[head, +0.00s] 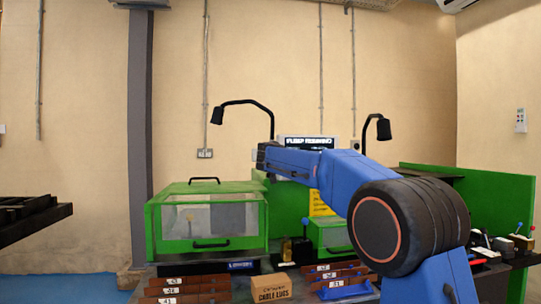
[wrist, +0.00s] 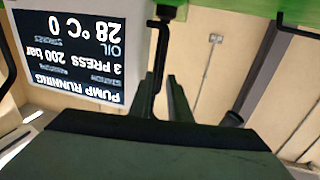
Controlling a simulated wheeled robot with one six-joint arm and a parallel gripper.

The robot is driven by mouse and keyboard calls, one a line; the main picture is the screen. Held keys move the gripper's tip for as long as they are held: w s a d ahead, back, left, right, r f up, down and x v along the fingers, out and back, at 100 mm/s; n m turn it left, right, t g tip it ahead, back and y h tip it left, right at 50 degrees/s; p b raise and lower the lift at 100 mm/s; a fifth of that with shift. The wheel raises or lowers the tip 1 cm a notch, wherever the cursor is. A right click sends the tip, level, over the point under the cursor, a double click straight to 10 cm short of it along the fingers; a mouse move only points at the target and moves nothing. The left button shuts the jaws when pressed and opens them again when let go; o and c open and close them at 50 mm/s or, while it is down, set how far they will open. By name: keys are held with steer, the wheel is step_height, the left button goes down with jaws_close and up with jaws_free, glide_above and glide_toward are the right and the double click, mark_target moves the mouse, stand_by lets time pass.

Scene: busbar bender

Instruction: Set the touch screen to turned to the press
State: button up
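The touch screen (head: 308,142) stands at the back of the bench in the head view, its lower part hidden by my arm. In the wrist view the screen (wrist: 75,45) appears upside down at upper left, reading "PUMP RUNNING", "3 PRESS 200 bar" and "OIL 28 °C". My gripper (head: 264,157) is left of the screen in the head view. In the wrist view the fingers of my gripper (wrist: 167,92) look apart, beside the screen's edge. A thin black bent bar (wrist: 162,50) runs down by the fingers; I cannot tell whether they touch it.
A green guarded machine (head: 208,222) with a clear front stands left of my arm. A smaller green box (head: 330,236) is beneath it. Two black lamps (head: 217,144) arch over the bench. A cable lugs carton (head: 271,287) and labelled brown bars (head: 188,289) lie in front.

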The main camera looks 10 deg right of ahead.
steer(key=shift+w+d, duration=0.2)
steer(key=shift+w, duration=0.7)
steer(key=shift+w+d, duration=0.15)
steer(key=shift+w, duration=0.75)
steer(key=shift+w+d, duration=0.2)
steer(key=shift+w, duration=0.7)
jaws_close()
